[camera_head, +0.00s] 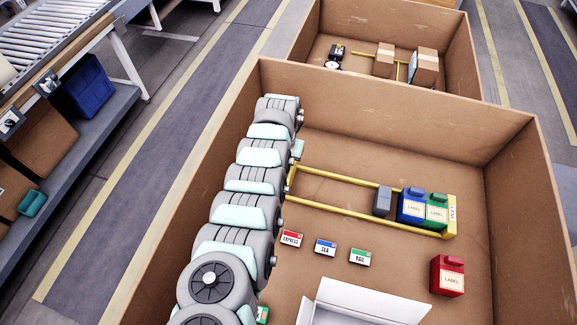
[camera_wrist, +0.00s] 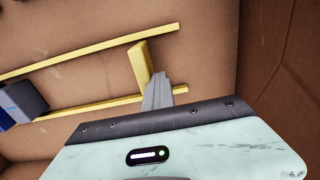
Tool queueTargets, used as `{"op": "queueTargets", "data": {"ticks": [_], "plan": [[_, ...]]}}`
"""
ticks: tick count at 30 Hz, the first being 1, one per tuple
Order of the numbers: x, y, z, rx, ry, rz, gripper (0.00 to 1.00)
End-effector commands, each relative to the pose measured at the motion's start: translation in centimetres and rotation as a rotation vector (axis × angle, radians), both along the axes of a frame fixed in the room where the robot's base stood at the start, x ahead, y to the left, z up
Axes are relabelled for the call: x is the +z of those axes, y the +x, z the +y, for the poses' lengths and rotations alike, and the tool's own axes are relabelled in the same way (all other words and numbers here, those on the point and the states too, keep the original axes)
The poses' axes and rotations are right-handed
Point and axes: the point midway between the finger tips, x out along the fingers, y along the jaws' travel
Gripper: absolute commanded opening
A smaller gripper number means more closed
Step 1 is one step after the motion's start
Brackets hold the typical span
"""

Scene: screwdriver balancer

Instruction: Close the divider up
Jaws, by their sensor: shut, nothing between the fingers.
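The divider looks to be the grey block (camera_head: 383,201) between the yellow lane rails (camera_head: 335,177). A small gap shows between it and the blue labelled box (camera_head: 411,206), with a green labelled box (camera_head: 437,212) beyond. In the wrist view the grey block (camera_wrist: 26,99) is at the left edge, with the blue box (camera_wrist: 8,116) partly cut off. My gripper (camera_wrist: 157,88) is shut and empty, apart from the block, at the yellow crossbar (camera_wrist: 139,68) at the lane's open end. Whether it touches the crossbar I cannot tell. My arm hides the gripper in the head view.
A red labelled box (camera_head: 447,276) stands outside the lane. Express (camera_head: 291,239), Sea (camera_head: 325,248) and Rail (camera_head: 360,257) cards lie nearby, and a white tray (camera_head: 365,300) is in front. Tall brown walls (camera_head: 400,115) surround the area. The lane between crossbar and block is clear.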

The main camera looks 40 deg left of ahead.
Motion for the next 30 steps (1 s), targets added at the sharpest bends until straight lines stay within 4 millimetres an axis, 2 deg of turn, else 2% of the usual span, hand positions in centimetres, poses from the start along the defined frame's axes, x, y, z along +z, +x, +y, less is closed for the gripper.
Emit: {"op": "queueTargets", "data": {"ticks": [3,30], "plan": [[0.2,0.5,-1.3,-0.004,-0.003,0.001,0.0],[0.1,3.9,-8.7,-0.004,-0.001,-0.003,0.0]]}}
